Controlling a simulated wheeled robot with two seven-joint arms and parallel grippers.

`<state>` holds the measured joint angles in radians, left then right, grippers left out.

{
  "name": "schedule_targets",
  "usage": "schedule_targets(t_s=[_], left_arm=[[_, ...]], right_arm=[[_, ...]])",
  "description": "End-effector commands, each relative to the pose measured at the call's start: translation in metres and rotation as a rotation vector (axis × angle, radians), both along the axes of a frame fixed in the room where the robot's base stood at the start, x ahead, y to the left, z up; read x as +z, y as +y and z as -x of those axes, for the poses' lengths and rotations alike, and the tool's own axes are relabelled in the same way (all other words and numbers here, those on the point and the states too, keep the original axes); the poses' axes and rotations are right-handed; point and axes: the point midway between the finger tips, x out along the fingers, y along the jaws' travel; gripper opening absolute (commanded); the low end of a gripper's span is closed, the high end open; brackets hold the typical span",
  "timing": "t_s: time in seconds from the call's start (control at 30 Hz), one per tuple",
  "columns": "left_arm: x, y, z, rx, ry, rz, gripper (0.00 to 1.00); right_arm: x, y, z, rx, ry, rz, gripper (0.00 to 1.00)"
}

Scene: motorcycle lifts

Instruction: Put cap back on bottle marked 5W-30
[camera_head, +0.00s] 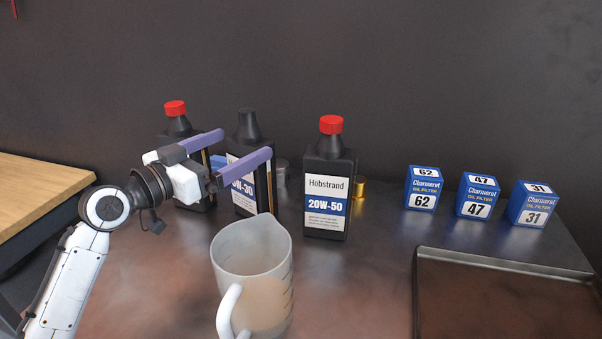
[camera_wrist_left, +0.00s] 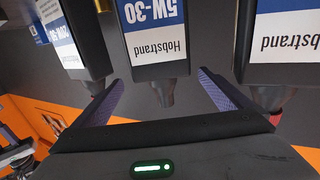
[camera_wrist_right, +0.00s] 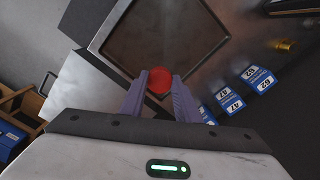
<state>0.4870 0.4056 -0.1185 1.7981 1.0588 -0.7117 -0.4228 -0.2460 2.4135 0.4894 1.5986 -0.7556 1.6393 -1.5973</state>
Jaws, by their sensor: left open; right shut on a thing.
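The bottle marked 5W-30 (camera_wrist_left: 157,12) is black with a white and blue label and shows a bare dark neck without a cap; in the head view it is the middle bottle (camera_head: 248,122), partly behind my left gripper. My left gripper (camera_head: 247,143) is open, its purple fingers reaching toward that bottle. In the left wrist view the bottle's neck lies in the gap between the fingers (camera_wrist_left: 160,78); contact cannot be told. My right gripper (camera_wrist_right: 161,77) is shut on a red cap (camera_wrist_right: 160,82), seen only in the right wrist view.
A red-capped 20W-50 bottle (camera_head: 329,180) stands right of it, another red-capped bottle (camera_head: 176,122) left. A measuring jug (camera_head: 252,250) stands in front. Blue oil filter boxes (camera_head: 422,188), a small brass-coloured part (camera_head: 359,189) and a metal tray (camera_head: 500,262) are to the right.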

Motion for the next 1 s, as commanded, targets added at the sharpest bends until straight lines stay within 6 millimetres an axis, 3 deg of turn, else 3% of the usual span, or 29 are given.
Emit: schedule_targets(t_s=[0.3, 0.7, 1.0], left_arm=[[-0.001, -0.021, -0.038, -0.001, 0.0, 0.002, 0.97], [-0.002, -0.023, -0.04, 0.0, 0.001, 0.001, 0.97], [-0.002, -0.023, -0.04, 0.0, 0.001, 0.001, 0.46]], right_arm=[[0.007, 0.0, 0.0, 0.0, 0.0, 0.0, 0.05], [0.007, 0.0, 0.0, 0.0, 0.0, 0.0, 0.05], [0.007, 0.0, 0.0, 0.0, 0.0, 0.0, 0.05]])
